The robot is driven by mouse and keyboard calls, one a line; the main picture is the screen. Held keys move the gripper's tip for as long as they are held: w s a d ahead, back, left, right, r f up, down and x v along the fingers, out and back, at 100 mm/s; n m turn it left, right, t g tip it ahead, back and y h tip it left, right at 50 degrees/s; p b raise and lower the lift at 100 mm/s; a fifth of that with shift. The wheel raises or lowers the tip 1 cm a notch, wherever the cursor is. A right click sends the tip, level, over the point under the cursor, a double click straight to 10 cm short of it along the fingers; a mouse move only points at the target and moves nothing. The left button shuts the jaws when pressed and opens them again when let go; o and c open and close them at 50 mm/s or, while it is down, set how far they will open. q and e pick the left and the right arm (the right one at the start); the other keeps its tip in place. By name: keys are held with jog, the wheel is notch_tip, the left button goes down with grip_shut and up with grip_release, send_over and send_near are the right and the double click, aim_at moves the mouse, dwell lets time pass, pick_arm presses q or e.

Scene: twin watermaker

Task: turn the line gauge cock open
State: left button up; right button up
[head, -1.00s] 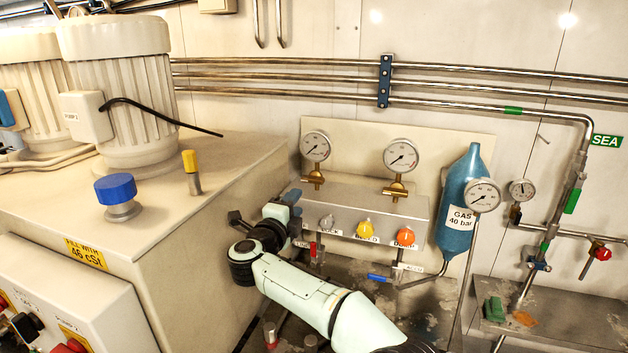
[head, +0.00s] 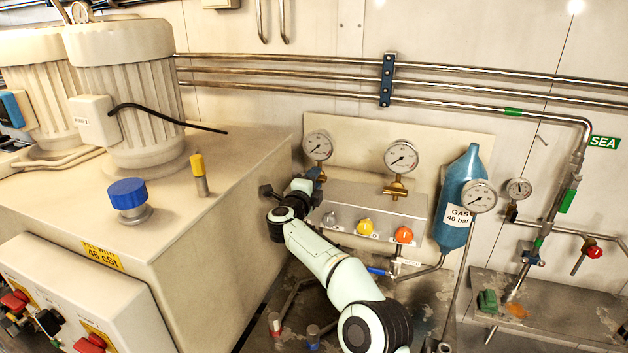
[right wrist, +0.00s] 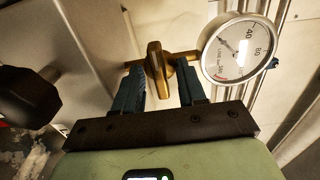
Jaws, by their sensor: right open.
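The left gauge (head: 318,145), a round white dial, stands at the left end of the manifold (head: 350,205) and also shows in the right wrist view (right wrist: 238,48). Its brass cock (right wrist: 157,68) has a flat handle, seen in the right wrist view between the two blue fingers. In the head view my gripper hides most of this cock. My right gripper (head: 315,174) is open just below the left gauge. Its fingers stand apart on either side of the handle; I see gaps and cannot tell any contact. My left gripper is not in view.
A second gauge (head: 401,156) with a brass cock (head: 395,188) stands to the right. Yellow (head: 364,227) and orange (head: 403,234) knobs sit on the manifold front. A blue gas bottle (head: 457,205) is further right. The tank (head: 215,235) stands close on the left.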

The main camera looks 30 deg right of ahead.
grip_shut()
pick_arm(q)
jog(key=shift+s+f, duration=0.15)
pick_arm(e)
jog(key=shift+m, duration=0.3)
jog(key=m+b, duration=0.1)
jog(key=m, duration=0.7)
jog(key=shift+m+b, duration=0.3)
jog(key=shift+b, duration=0.1)
jog(key=m, duration=0.4)
jog(key=shift+b, duration=0.4)
pick_arm(q)
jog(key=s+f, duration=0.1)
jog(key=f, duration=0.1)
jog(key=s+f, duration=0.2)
jog(key=shift+b, duration=0.3)
pick_arm(e)
jog(key=m, duration=0.4)
jog(key=shift+r, duration=0.15)
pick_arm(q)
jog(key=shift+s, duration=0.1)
pick_arm(e)
jog(key=shift+m, duration=0.5)
